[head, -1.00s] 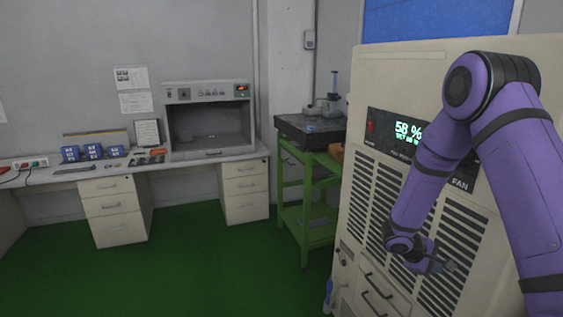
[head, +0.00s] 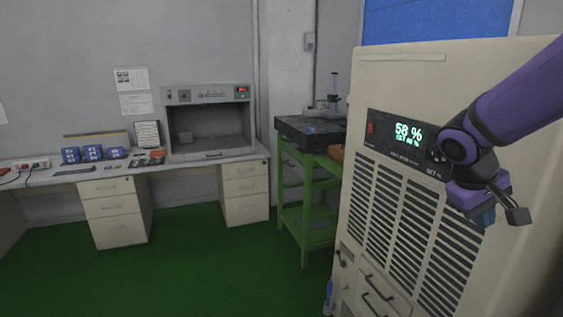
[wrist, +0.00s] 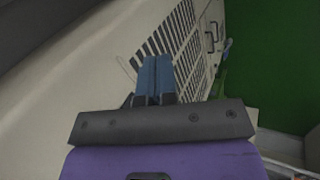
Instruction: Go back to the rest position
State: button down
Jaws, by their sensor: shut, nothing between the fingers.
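My gripper (head: 484,216) is at the right of the head view, in front of the vented front of the beige cabinet (head: 395,75). It points downward, and it is shut and empty. In the wrist view its two blue fingers (wrist: 154,80) lie side by side, with the cabinet's slotted vent beyond them. My purple arm comes in from the right edge of the head view. I cannot tell how far the fingers are from the cabinet's face.
The cabinet has a lit green display (head: 408,131) and a red switch. A green stand (head: 292,205) with a dark top is left of it. A bench (head: 50,178) with an open test chamber (head: 209,120) runs along the back wall. The green floor (head: 190,270) is clear.

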jog(key=s+a+r+t+y, duration=0.2)
jog(key=s+a+r, duration=0.2)
jog(key=s, duration=0.3)
jog(key=s+a+r+m+t+y, duration=0.1)
jog(key=s+a+r+t+y, duration=0.1)
jog(key=s, duration=0.6)
jog(key=shift+s+a+r+m+y, duration=0.3)
jog(key=shift+a+r+y, duration=0.5)
jog(key=shift+r, duration=0.3)
